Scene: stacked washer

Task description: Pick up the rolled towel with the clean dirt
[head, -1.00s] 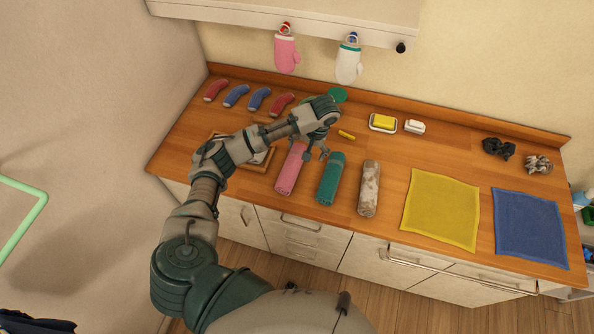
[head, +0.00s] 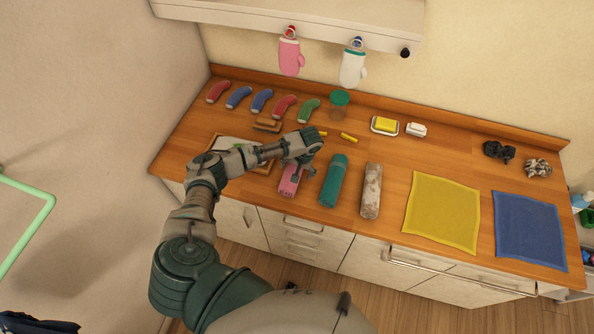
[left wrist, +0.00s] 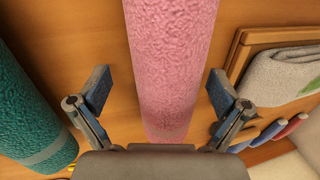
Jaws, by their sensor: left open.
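Three rolled towels lie on the wooden counter in the head view: a pink one (head: 289,181), a teal one (head: 333,180) and a whitish one with brown dirt stains (head: 371,191). My left gripper (head: 298,166) is over the pink towel and hides its upper part. In the left wrist view the pink towel (left wrist: 172,60) runs between the two open fingers of the gripper (left wrist: 155,95), with gaps on both sides. The teal towel (left wrist: 28,120) lies to the left there. My right gripper is not in view.
A wooden frame with a folded cloth (left wrist: 285,75) lies close right of the pink towel in the left wrist view. Yellow (head: 440,213) and blue (head: 531,228) cloths lie flat on the right.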

